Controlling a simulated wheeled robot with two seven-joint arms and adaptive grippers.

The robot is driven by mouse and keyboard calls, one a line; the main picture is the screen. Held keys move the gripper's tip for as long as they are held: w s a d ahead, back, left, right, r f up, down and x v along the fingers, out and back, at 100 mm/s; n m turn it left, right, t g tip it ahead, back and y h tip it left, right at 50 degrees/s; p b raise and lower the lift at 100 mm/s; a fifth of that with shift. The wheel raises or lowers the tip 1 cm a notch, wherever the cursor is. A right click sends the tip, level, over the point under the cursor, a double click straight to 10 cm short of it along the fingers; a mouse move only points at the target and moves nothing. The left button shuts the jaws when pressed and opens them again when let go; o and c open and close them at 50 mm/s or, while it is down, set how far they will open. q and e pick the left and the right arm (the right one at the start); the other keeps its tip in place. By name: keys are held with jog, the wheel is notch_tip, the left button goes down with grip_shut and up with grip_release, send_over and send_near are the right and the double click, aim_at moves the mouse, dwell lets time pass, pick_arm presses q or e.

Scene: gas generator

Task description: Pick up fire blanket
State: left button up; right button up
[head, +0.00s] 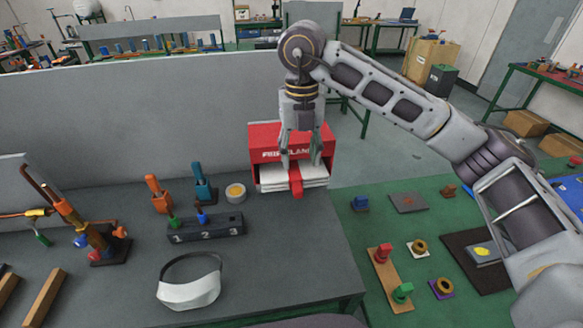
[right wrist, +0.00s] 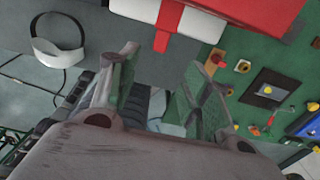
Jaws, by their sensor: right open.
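The fire blanket is a folded white bundle (head: 314,178) with a red strap (head: 296,184) hanging down its front. It sits in the open lower front of a red box (head: 264,135) with white lettering, at the far right of the grey table. My right gripper (head: 300,160) points down in front of the box with its fingers apart and empty, just above the strap. The fingers cover part of the lettering. In the right wrist view the white bundle (right wrist: 196,22) and strap (right wrist: 166,22) lie beyond the open fingers (right wrist: 160,66). My left gripper is not in view.
A grey table (head: 125,285) holds a white visor (head: 190,290), a numbered block (head: 205,231), a round tin (head: 236,193) and orange and blue tools. A grey panel (head: 130,110) stands behind. A green table (head: 345,250) with several small parts adjoins at right.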

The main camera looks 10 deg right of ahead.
send_over(299, 189)
notch_tip(299, 189, down, 6)
jog(key=shift+s+f, duration=0.15)
jog(key=shift+f, duration=0.4)
pick_arm(q)
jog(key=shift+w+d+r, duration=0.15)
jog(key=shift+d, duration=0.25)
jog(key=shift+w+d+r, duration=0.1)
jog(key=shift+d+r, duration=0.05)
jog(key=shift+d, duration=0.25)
jog(key=shift+p, duration=0.3)
pick_arm(e)
jog(key=shift+f, duration=0.15)
jog(key=shift+f, duration=0.55)
notch_tip(299, 189, down, 3)
jog(key=shift+f+p, duration=0.2)
jog(key=shift+p, duration=0.4)
jog(key=shift+f, duration=0.15)
jog(key=shift+a+f, duration=0.1)
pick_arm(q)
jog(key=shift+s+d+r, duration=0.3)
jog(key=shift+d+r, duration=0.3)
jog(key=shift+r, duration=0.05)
